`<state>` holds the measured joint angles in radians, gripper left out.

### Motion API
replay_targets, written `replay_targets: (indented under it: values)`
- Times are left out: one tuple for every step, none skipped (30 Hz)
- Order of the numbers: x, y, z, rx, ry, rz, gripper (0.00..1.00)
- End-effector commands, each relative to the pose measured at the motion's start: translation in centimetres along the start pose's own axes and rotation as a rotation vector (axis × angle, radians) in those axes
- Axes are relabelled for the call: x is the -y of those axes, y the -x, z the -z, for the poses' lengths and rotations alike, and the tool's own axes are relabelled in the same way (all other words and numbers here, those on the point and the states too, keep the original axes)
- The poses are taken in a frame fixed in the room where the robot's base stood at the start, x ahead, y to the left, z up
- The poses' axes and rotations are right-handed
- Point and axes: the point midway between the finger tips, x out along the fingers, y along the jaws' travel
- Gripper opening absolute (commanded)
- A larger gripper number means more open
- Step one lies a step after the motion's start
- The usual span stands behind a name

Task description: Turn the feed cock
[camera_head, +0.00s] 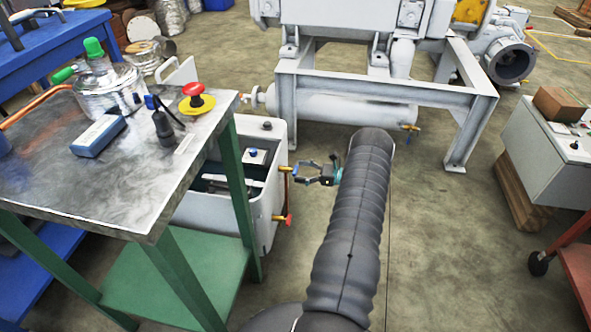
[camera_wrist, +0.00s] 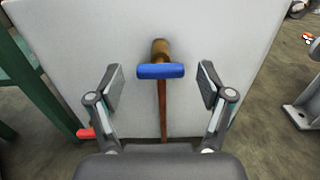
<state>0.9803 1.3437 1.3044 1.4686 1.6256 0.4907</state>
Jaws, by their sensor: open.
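The feed cock (camera_wrist: 160,71) shows in the wrist view as a blue bar handle, lying level across the picture, on a brass body with a copper-coloured pipe running down from it. It sits on the side wall of a pale grey tank (camera_head: 262,218). My gripper (camera_wrist: 161,86) is open, with one finger pad left of the blue handle and one right of it. A gap shows on both sides, and neither pad touches it. In the head view my gripper (camera_head: 305,172) is at the tank's right side, where the cock is largely hidden by the fingers.
A red-handled cock (camera_head: 284,219) sits lower on the same tank wall. A steel-topped green workbench (camera_head: 120,180) stands left of the tank. A grey machine frame (camera_head: 385,85) stands behind. Floor (camera_head: 440,250) right of my arm is clear up to a white cabinet (camera_head: 545,155).

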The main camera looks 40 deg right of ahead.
Motion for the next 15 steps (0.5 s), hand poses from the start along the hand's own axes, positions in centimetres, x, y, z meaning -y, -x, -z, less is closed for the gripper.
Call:
replay_targets:
  values:
    - [0.0, -0.7, -0.1, 0.0, -0.001, -0.002, 0.79]
    - [-0.1, -1.0, -0.1, 0.0, -0.001, -0.002, 0.79]
    - [0.0, -1.4, -0.1, 0.001, -0.001, -0.002, 0.79]
    - [0.0, -1.6, 0.0, 0.001, -0.001, -0.001, 0.79]
    - [0.0, -1.8, 0.0, 0.001, -0.001, -0.001, 0.79]
    - [0.0, -1.9, 0.0, 0.001, -0.001, 0.0, 0.79]
    - [0.0, -2.1, 0.0, 0.001, -0.001, 0.0, 0.79]
    - [0.0, -2.1, 0.0, 0.0, -0.001, 0.0, 0.79]
    - [0.0, -2.2, 0.0, 0.0, -0.001, 0.0, 0.79]
    - [0.0, -2.3, 0.0, 0.0, -0.001, 0.0, 0.79]
    - [0.0, -2.3, 0.0, 0.0, -0.001, 0.0, 0.79]
    - [0.0, -2.3, 0.0, 0.0, -0.001, 0.0, 0.79]
    - [0.0, -2.3, 0.0, 0.0, 0.0, 0.0, 0.79]
    - [0.0, -2.3, 0.0, 0.0, 0.0, 0.0, 0.79]
    - [0.0, -2.3, 0.0, 0.0, 0.0, 0.0, 0.79]
